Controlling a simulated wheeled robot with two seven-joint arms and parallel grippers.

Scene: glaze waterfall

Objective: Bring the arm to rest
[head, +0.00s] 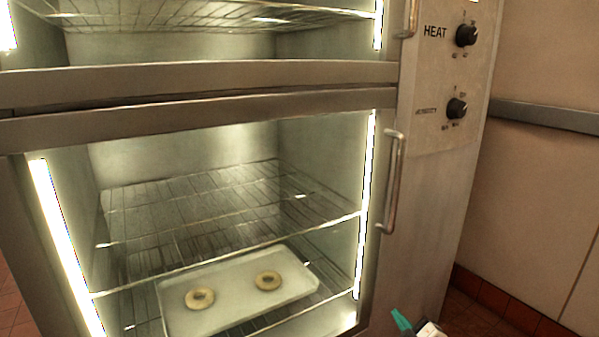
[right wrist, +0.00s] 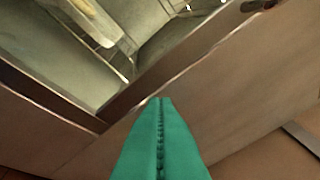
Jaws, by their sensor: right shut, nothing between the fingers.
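My right gripper (head: 402,320) shows at the bottom edge of the head view, just right of the lower cabinet door frame. Its teal fingers (right wrist: 161,140) fill the lower middle of the right wrist view, pressed together with nothing between them. In that view they point toward the cabinet's metal frame. My left gripper is in neither view.
A lit metal heating cabinet (head: 420,200) has wire racks (head: 200,205) inside. A tray (head: 235,296) with two ring-shaped doughnuts (head: 268,280) sits on a low rack. A vertical handle (head: 391,180) and knobs (head: 466,35) stick out at right. Brown wall (head: 545,190) stands beyond.

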